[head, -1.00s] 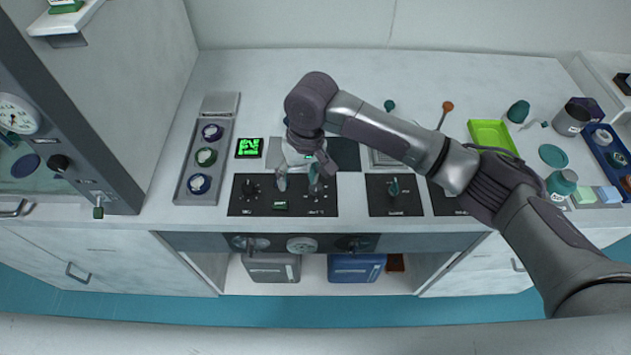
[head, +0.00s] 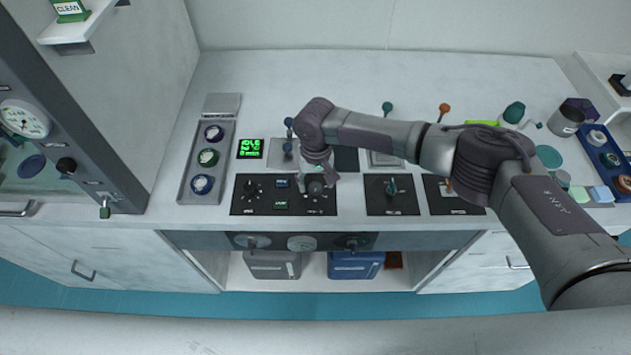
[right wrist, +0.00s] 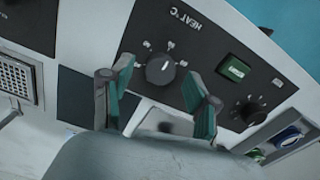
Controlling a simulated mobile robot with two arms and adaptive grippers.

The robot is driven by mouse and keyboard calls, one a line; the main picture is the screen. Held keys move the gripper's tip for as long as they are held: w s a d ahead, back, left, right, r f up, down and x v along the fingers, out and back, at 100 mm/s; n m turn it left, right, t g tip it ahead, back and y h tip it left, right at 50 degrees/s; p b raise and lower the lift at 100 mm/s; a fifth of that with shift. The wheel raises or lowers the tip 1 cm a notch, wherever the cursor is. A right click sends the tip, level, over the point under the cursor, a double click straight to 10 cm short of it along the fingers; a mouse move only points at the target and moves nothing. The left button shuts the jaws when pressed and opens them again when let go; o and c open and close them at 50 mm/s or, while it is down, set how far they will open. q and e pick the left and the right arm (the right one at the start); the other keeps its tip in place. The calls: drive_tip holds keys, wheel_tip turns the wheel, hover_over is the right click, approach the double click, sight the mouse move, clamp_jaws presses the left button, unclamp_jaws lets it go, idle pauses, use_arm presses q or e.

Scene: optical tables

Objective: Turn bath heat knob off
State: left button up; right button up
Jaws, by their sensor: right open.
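The bath heat knob (right wrist: 160,68) is a dark round knob with a pale pointer line, on a black panel (right wrist: 200,55) marked "HEAT °C" in the right wrist view. My right gripper (right wrist: 157,82) is open, with one teal-lined finger on each side of the knob and visible gaps between. Nothing is held. In the head view the right gripper (head: 315,174) points down over the right part of the black panel (head: 243,207) and largely hides the knob. My left gripper is not in view.
A green button (right wrist: 234,68) and another dial (right wrist: 249,110) share the panel. A green-lit display (head: 250,148) and a tray of round jars (head: 205,178) stand to the left. Separate panels with a teal-handled knob (head: 391,187) and levers lie to the right.

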drive_tip(key=shift+f, duration=0.9)
drive_tip(key=shift+c, duration=0.4)
clamp_jaws()
drive_tip(key=shift+n, duration=0.3)
